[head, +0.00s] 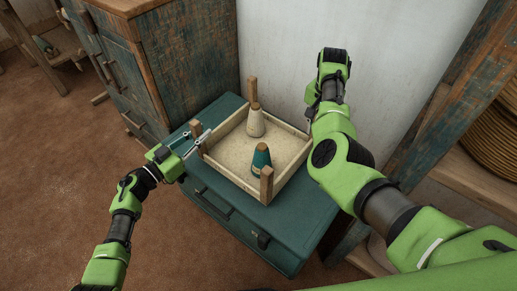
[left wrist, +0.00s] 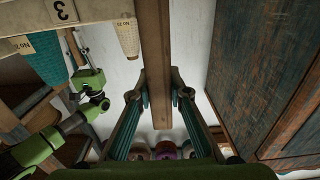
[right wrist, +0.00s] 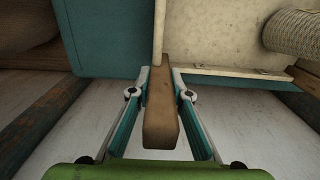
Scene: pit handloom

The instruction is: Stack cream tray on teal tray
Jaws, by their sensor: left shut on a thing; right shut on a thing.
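The cream tray (head: 228,176) has upright wooden corner posts and holds a cream cone (head: 255,123) and a teal cone (head: 261,160). It is over a teal, box-like unit (head: 235,223); I cannot tell a separate teal tray from that unit, nor whether the two touch. My left gripper (head: 197,138) is shut on the tray's left corner post (left wrist: 158,65). My right gripper, largely hidden behind its arm in the head view, is shut on another corner post (right wrist: 161,105) at the tray's right side.
A worn wooden cabinet (head: 180,62) stands behind and left. A pale wall (head: 290,40) rises behind the tray. A wooden rack with stacked round brown things (head: 495,135) is at the right. Brown floor (head: 60,150) lies open at the left.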

